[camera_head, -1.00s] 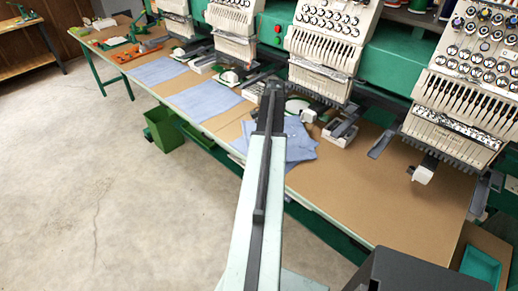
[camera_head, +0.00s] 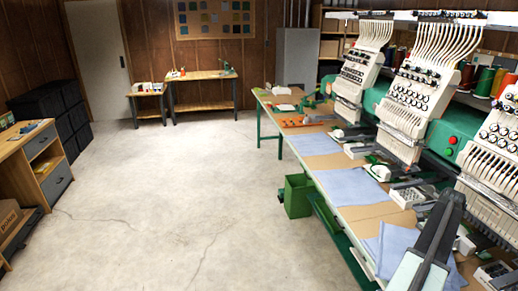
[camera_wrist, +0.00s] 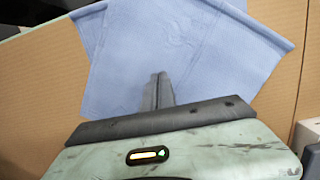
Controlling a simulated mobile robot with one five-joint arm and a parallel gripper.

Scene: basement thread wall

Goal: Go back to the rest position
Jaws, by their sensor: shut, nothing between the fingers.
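My gripper (camera_wrist: 159,90) is shut and empty in the wrist view, with its two dark fingers together. It is over a blue cloth (camera_wrist: 185,45) on the brown tabletop (camera_wrist: 37,65). I cannot tell the exact gap between the fingers and the cloth. In the head view my arm reaches in at the lower right, over the long table (camera_head: 372,212). It covers part of the nearest blue cloth (camera_head: 393,247).
Embroidery machines (camera_head: 408,95) line the table's right side. More blue cloths (camera_head: 352,186) lie farther along the table. A green bin (camera_head: 297,196) stands on the floor beside it. A wooden cabinet (camera_head: 42,165) is at the left. The concrete floor (camera_head: 180,190) between is clear.

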